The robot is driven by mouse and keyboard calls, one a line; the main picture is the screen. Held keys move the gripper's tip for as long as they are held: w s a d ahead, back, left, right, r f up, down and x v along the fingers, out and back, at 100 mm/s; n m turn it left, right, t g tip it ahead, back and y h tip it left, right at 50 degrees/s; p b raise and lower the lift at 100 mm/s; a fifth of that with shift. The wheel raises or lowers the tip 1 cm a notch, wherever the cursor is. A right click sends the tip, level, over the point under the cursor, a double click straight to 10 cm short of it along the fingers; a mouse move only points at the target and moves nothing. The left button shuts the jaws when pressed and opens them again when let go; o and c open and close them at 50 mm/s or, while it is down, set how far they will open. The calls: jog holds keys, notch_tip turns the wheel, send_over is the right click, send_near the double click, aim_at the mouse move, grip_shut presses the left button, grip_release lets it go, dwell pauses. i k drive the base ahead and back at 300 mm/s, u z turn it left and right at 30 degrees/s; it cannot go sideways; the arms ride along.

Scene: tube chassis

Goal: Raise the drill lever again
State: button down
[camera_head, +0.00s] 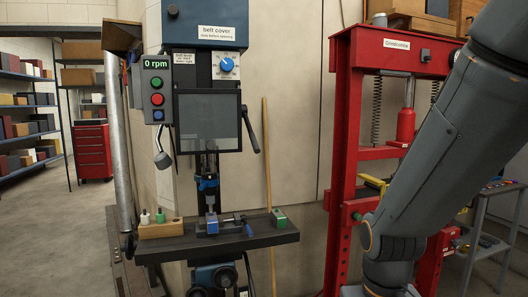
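The drill press stands left of centre, with a dark blue head (205,18) labelled "belt cover". The drill lever (250,130) is a dark handle at the right side of the clear guard (208,122), slanting down to the right. Its grip end is low, about level with the guard's lower edge. The chuck (209,160) is partly behind the guard. A blue vise (212,225) sits on the drill table (262,238) below. The display (157,65) reads 0 rpm. My grey arm fills the right side; my gripper is not in view, and nothing of mine touches the lever.
A red press frame (342,150) stands between the drill and my arm. A wooden block (160,229) with small bottles and a green-ended box (279,218) sit on the drill table. A wooden pole (267,150) leans behind. A lamp (163,158) hangs left of the chuck. Floor at left is clear.

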aim_at(256, 148)
jog(key=z, duration=0.8)
jog(key=i, duration=1.2)
jog(key=u, duration=0.85)
